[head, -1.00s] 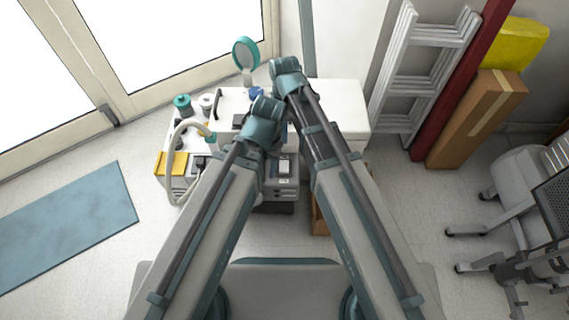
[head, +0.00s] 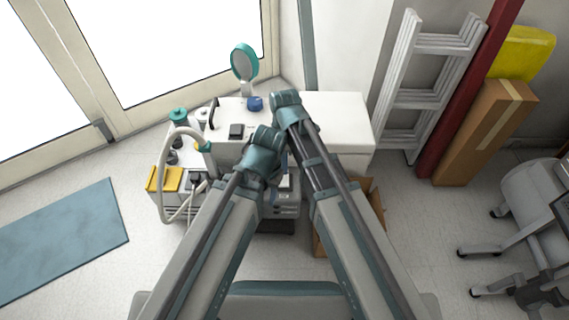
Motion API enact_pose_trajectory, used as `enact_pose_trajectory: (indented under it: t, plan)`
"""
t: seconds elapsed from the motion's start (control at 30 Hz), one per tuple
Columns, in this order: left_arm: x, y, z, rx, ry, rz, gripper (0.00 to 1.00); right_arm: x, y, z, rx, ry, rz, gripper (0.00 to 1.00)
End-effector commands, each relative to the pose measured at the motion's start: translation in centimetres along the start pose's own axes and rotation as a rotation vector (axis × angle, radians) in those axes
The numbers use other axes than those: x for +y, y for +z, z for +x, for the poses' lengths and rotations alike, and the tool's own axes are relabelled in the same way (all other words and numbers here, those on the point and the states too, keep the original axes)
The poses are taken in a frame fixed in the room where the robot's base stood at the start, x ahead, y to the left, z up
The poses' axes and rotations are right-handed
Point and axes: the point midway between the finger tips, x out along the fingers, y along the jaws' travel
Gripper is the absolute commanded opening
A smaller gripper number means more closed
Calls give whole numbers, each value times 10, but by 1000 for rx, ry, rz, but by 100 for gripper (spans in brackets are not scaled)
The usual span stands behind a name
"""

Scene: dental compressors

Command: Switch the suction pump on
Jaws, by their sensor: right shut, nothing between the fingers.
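A pale grey unit (head: 200,208) with a curved cream hose (head: 166,160) stands on the floor left of my arms. A second grey unit (head: 288,198) shows partly between my forearms, its front and any switch largely covered. I cannot tell which of them is the suction pump, and no switch can be made out. My right arm reaches forward to the white cabinet's front; its gripper is mostly hidden among the arm links, shut and empty. My left arm's bent joint is beside it, and its gripper is hidden from view.
A white cabinet (head: 340,125) stands behind, carrying a round teal-rimmed mirror (head: 245,62), a blue pot (head: 255,103) and a small dark box (head: 236,131). Floor is open by the blue mat (head: 65,240).

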Motion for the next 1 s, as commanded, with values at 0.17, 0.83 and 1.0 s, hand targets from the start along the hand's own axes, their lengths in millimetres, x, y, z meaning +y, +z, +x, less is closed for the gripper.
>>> enact_pose_trajectory:
  t: [0.17,0.83,1.0]
  plan:
    - [4,-2,32,2,3,3,50,0,0,33,0,0,0,0]
    - [6,-3,54,1,3,-3,50,-1,0,55,0,3,0,0]
    - [7,-4,57,1,3,-3,50,-2,0,59,-1,42,1,0]
